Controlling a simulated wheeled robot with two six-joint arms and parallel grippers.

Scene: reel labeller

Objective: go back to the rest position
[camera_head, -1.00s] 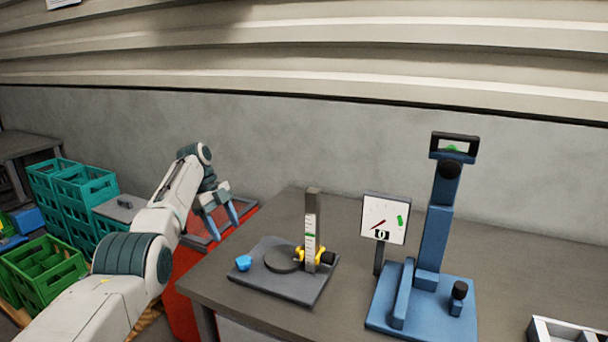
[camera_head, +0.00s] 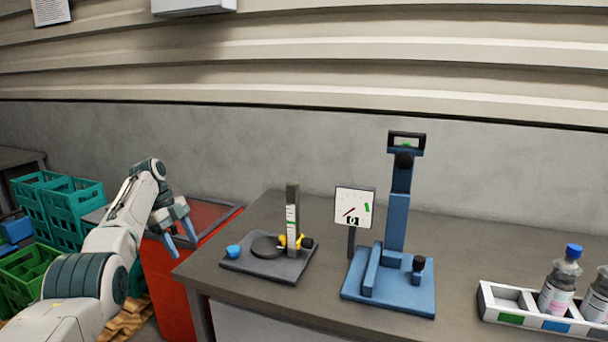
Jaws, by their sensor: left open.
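My left gripper (camera_head: 181,236) is at the left in the head view, over the near side of a red bin and left of the grey table. Its two blue fingers point down and stand apart, with nothing between them. My right gripper is not in view.
The grey table (camera_head: 330,215) bears a dark reel stand (camera_head: 292,271), a small sign (camera_head: 355,207), a blue press-like device (camera_head: 398,230) and a white tray (camera_head: 486,303) with bottles (camera_head: 559,285). The red bin (camera_head: 160,287) stands left of it. Green crates (camera_head: 75,206) stand further left.

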